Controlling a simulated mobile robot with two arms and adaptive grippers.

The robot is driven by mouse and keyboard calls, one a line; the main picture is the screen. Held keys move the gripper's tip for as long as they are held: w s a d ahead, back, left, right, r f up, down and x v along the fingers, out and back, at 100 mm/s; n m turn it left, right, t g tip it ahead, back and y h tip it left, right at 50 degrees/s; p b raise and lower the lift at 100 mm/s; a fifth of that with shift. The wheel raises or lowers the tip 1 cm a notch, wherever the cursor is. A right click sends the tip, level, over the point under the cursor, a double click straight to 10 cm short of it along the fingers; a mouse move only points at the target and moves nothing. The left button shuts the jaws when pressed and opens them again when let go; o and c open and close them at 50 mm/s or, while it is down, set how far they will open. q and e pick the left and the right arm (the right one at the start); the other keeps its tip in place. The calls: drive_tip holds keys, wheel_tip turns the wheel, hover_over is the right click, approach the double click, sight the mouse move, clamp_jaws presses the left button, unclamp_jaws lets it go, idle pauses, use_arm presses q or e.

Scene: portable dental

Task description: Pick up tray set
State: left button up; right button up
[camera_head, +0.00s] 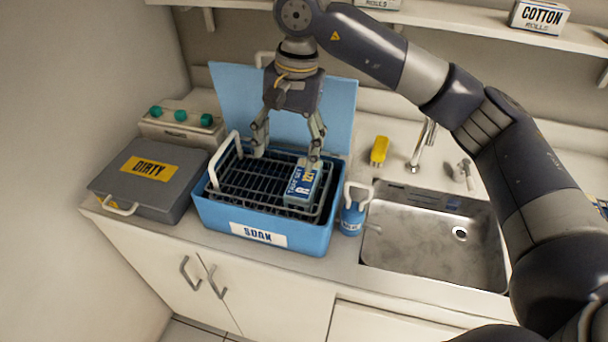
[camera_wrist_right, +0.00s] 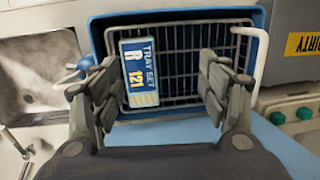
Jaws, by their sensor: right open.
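The tray set (camera_head: 301,184) is a blue and white box labelled "TRAY SET R 121". It lies on the dark wire rack (camera_head: 250,183) in the blue SOAK tub (camera_head: 212,211), towards the tub's right side. In the right wrist view the tray set (camera_wrist_right: 139,75) shows left of centre, near the left finger. My right gripper (camera_head: 288,154) is open above the rack, its fingers spread; the right finger is close over the tray set in the head view. I cannot tell whether it touches. The gripper also shows in the wrist view (camera_wrist_right: 160,85), with nothing clearly held. My left gripper is out of view.
A grey DIRTY case (camera_head: 150,184) stands left of the tub. A blue bottle (camera_head: 352,216) stands close at its right, before the sink (camera_head: 432,240) and faucet (camera_head: 422,140). The tub's raised blue lid (camera_head: 232,95) stands behind.

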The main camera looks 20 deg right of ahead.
drive_tip(key=w+d+r+h, duration=0.1)
drive_tip(key=d, duration=0.3)
drive_tip(key=p, duration=0.1)
hover_over(304, 177)
drive_tip(key=shift+h, duration=0.3)
wheel_tip(304, 177, down, 5)
drive_tip(key=shift+s+d+r, duration=0.1)
drive_tip(key=shift+d+r, duration=0.05)
drive_tip(key=shift+f+p, duration=0.6)
drive_tip(key=shift+p, duration=0.05)
wheel_tip(304, 177, down, 3)
drive_tip(key=shift+f+p, duration=0.15)
drive_tip(key=shift+p, duration=0.7)
drive_tip(key=shift+f, duration=0.5)
drive_tip(key=c, duration=1.3)
